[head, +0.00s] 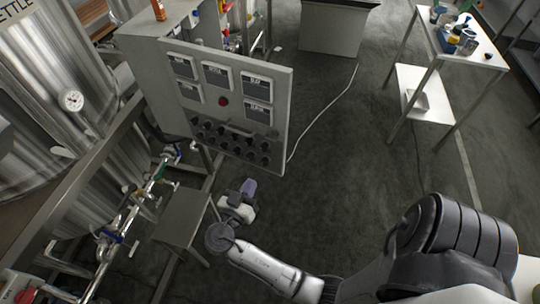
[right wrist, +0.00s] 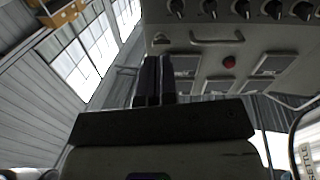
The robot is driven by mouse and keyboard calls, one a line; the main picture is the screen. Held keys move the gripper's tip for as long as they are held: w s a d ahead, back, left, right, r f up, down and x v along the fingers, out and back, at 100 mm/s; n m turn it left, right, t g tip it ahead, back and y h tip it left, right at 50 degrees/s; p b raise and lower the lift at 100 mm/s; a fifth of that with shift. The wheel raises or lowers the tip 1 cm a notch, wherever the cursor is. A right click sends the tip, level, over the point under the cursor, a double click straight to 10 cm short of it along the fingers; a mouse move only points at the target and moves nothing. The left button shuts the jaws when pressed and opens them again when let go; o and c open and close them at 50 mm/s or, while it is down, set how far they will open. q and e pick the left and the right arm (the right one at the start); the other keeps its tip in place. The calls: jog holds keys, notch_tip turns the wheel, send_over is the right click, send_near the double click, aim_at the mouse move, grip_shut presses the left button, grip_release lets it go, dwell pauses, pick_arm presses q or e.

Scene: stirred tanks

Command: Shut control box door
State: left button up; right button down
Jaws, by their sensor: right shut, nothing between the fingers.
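The grey control box (head: 143,42) stands at the upper left of the head view. Its door (head: 205,97) stands open, swung out from the cabinet, with meters, a red button and rows of black knobs on its face. The door also shows upside down in the right wrist view (right wrist: 262,50), with a pale handle (right wrist: 218,38) near the knobs. My right gripper (head: 249,187) is below the door's lower edge in the head view; its dark fingers (right wrist: 153,80) are together and empty. Whether it touches the door cannot be told. My left gripper is out of view.
Steel tanks (head: 45,70) and a pipe run with valves (head: 135,205) fill the left side. A small grey step (head: 182,217) stands beside my right forearm. A white table (head: 465,45) with items is at the upper right. A cable crosses the open floor right of the door.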

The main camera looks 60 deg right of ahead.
jog(key=m, duration=0.1)
jog(key=p, duration=0.2)
send_near(274, 146)
jog(key=shift+m, duration=0.4)
jog(key=d, duration=0.6)
jog(key=shift+w+r, duration=0.2)
jog(key=shift+d, duration=0.7)
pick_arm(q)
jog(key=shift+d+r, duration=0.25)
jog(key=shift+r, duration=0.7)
pick_arm(e)
jog(key=shift+f, duration=0.1)
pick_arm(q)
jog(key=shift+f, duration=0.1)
pick_arm(e)
jog(key=shift+d, duration=0.15)
